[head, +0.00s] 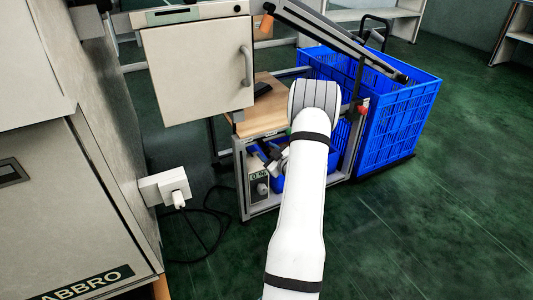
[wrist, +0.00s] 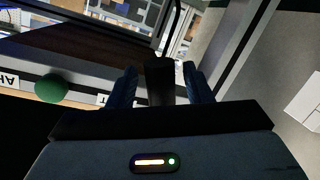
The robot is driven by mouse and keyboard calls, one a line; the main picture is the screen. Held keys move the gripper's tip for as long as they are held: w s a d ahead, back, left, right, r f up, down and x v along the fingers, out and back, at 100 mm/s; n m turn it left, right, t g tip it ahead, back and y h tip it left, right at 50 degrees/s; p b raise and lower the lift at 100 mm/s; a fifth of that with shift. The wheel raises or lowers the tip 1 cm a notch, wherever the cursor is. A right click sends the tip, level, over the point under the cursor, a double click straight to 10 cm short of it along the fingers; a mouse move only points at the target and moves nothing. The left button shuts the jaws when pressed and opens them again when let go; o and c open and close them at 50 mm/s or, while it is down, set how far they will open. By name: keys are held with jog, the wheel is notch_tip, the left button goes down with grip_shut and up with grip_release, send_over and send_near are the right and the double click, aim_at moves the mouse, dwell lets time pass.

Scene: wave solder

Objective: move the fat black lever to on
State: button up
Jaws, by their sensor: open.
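My gripper (wrist: 160,70) shows in the wrist view with its two dark blue fingers apart. A fat black lever (wrist: 159,82) stands between them, with a narrow gap on each side; I cannot tell whether either finger touches it. Left of the fingers is a round green knob (wrist: 50,88) on a pale strip with upside-down lettering, partly cut off. I cannot read an on mark or tell the lever's setting. In the head view my white arm reaches over the machine's frame and hides the lever and most of my gripper.
A blue crate (head: 402,118) stands right of the machine frame. A pale cabinet box (head: 197,70) with a handle hangs at the left above a wooden shelf (head: 262,112). A white plug (head: 174,188) and black cable are at the lower left. The green floor at right is clear.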

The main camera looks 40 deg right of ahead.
jog(key=s+r+p, duration=0.1)
jog(key=s+p, duration=0.1)
jog(key=s, duration=0.5)
jog(key=shift+s+a+p, duration=0.35)
jog(key=shift+p, duration=0.05)
jog(key=shift+r, duration=0.1)
